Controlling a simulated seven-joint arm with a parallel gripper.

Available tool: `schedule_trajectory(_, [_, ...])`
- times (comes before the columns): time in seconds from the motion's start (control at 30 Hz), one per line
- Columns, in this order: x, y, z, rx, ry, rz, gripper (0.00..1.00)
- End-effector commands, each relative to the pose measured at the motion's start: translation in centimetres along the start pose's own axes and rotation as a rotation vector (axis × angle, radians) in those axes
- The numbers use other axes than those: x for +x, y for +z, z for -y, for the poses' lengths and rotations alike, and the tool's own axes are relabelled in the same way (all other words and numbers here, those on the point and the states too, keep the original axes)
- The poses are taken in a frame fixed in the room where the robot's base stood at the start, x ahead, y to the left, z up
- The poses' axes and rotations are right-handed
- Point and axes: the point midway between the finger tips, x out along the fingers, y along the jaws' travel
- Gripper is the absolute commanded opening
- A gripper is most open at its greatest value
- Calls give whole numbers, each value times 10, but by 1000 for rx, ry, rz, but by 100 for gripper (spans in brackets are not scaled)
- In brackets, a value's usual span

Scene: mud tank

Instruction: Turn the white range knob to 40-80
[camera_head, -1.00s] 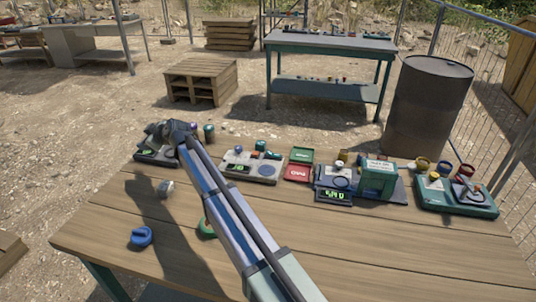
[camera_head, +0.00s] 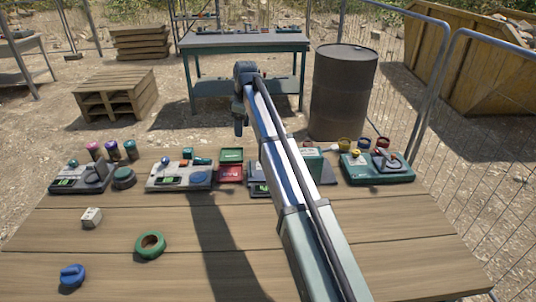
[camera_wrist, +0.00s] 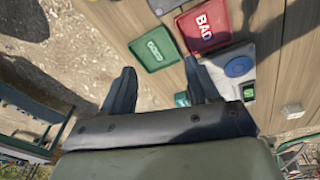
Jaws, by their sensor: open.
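A small white piece (camera_head: 91,217) sits on the left of the wooden table in the head view; it may be the white range knob, but no scale marks are readable. A small white piece also shows at the right of the wrist view (camera_wrist: 292,111). My gripper (camera_head: 239,132) is raised beyond the table's far edge in the head view, well away from the white piece. In the wrist view my gripper (camera_wrist: 157,68) has its two fingers wide apart with nothing between them. My arm hides part of the middle device.
A blue knob-like piece (camera_head: 72,275) and a green ring (camera_head: 150,244) lie at the front left. Devices line the far side, including a green one (camera_head: 377,168) at right. A red BAD tray (camera_wrist: 203,25) and green GOOD tray (camera_wrist: 152,48) lie near the gripper. The front right tabletop is clear.

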Motion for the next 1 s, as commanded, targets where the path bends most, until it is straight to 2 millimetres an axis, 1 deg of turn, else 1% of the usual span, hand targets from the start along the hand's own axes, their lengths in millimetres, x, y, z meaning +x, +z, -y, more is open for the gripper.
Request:
schedule_trajectory(0.03, [-8,24,-8,31,-12,34,60])
schedule_trajectory(0.1, [-16,49,-13,62,-28,73,60])
schedule_trajectory(0.2, [-23,73,-17,95,-47,113,60])
schedule_trajectory(0.3, [-27,86,-19,113,-57,134,60])
schedule_trajectory(0.43, [-22,91,-18,118,-61,141,60])
schedule_trajectory(0.53, [-10,92,-17,117,-60,140,60])
schedule_trajectory(1.0, [69,102,-12,116,-60,139,60])
